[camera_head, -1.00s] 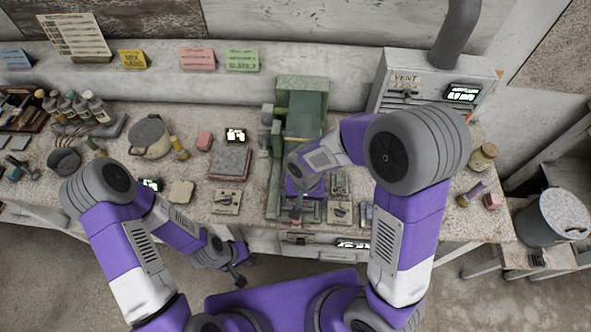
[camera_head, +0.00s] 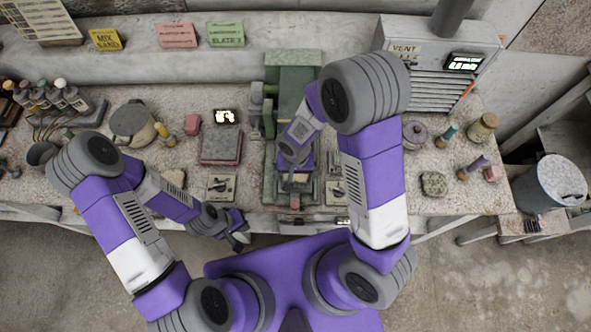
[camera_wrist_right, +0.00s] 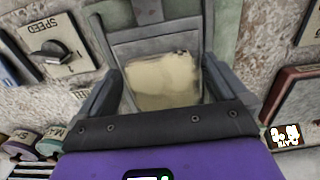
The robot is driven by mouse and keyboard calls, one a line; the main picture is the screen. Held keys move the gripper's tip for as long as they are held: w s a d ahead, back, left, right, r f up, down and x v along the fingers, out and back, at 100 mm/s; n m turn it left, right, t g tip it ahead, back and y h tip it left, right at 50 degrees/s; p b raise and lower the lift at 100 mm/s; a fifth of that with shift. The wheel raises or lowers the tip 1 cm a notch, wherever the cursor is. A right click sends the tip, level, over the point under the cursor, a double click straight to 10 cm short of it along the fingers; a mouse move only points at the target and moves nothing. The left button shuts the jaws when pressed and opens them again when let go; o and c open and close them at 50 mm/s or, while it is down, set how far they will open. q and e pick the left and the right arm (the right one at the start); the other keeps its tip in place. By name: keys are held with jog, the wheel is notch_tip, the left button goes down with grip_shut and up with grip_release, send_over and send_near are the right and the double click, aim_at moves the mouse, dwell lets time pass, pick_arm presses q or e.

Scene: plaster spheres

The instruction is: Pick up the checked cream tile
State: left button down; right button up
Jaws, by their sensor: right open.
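A cream tile (camera_wrist_right: 163,80) lies on a grey metal plate (camera_wrist_right: 130,47) of the green machine (camera_head: 292,80) in the right wrist view. Its surface looks mottled; I cannot make out a clear check. My right gripper (camera_wrist_right: 160,75) is open, with one finger on each side of the tile and visible gaps between. In the head view my right gripper (camera_head: 291,188) is over the machine's front and hides the tile. Another cream piece (camera_head: 173,178) lies on the bench at the left, partly behind my left arm. My left gripper (camera_head: 240,238) hangs in front of the bench; its jaw opening is unclear.
Switch boxes (camera_head: 221,188) flank the machine. A stone (camera_head: 433,183), a lidded jar (camera_head: 415,134) and a vent box (camera_head: 440,75) are to the right. A bucket (camera_head: 552,185) stands beyond the bench.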

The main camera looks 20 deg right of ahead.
jog(key=c, duration=1.1)
jog(key=shift+c, duration=0.6)
jog(key=shift+r, duration=0.15)
